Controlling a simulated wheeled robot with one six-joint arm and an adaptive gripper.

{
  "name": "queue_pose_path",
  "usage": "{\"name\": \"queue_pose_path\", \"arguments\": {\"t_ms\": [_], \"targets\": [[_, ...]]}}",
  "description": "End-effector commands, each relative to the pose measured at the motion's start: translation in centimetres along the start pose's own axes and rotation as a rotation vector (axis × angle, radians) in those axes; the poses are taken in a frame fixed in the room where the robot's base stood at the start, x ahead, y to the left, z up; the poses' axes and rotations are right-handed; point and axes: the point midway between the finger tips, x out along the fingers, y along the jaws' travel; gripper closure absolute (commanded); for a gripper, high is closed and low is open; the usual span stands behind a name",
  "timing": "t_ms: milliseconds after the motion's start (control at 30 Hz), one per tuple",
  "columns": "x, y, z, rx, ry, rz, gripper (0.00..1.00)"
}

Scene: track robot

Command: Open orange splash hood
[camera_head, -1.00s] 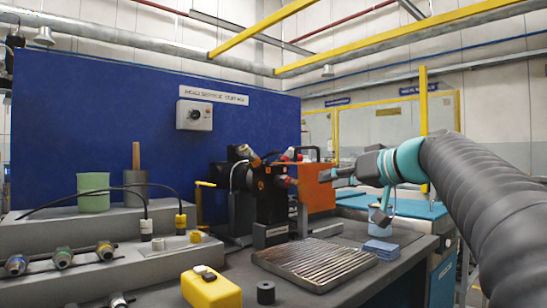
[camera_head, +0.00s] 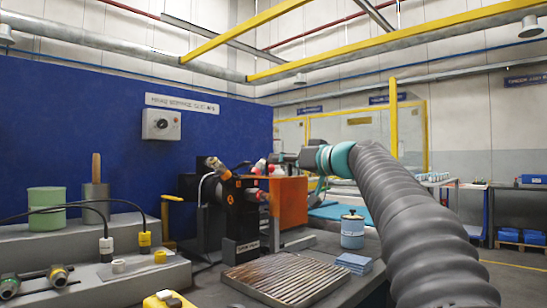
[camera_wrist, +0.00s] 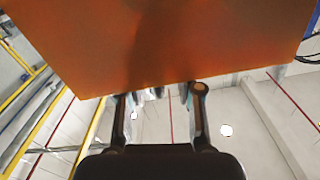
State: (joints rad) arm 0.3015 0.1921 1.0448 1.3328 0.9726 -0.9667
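The orange splash hood (camera_head: 291,201) is a flat-sided orange panel on the right of the black machine (camera_head: 241,205) on the bench. My gripper (camera_head: 282,158) is at the hood's upper edge in the head view, partly hidden there. In the wrist view the orange hood (camera_wrist: 165,40) fills the upper middle, very close. The two fingers of my gripper (camera_wrist: 160,96) stand apart and reach to its near edge. Their tips are hidden behind the panel, so I cannot tell if they touch it. Nothing shows held between the visible finger parts.
A ribbed metal tray (camera_head: 290,279) lies in front of the machine. A blue-white canister (camera_head: 352,232) and a stack of blue pads (camera_head: 354,263) stand to its right, near my arm. A green cup (camera_head: 46,208) and cabled connectors stand at left. A blue panel (camera_head: 90,130) closes the back.

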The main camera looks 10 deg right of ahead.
Motion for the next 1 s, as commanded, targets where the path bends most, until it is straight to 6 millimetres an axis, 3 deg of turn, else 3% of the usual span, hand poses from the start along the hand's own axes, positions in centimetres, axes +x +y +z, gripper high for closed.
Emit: {"name": "queue_pose_path", "arguments": {"t_ms": [100, 300, 633, 800, 1000], "targets": [[1.7, 0.0, -0.1, 0.000, -0.002, 0.000, 0.65], [3.2, 0.1, -0.1, -0.001, 0.000, 0.002, 0.65], [3.5, 0.1, 0.0, 0.000, 0.000, 0.003, 0.65], [3.5, 0.1, 0.0, 0.000, 0.000, 0.003, 1.00], [3.5, 0.1, 0.0, 0.000, 0.000, 0.002, 1.00]]}}
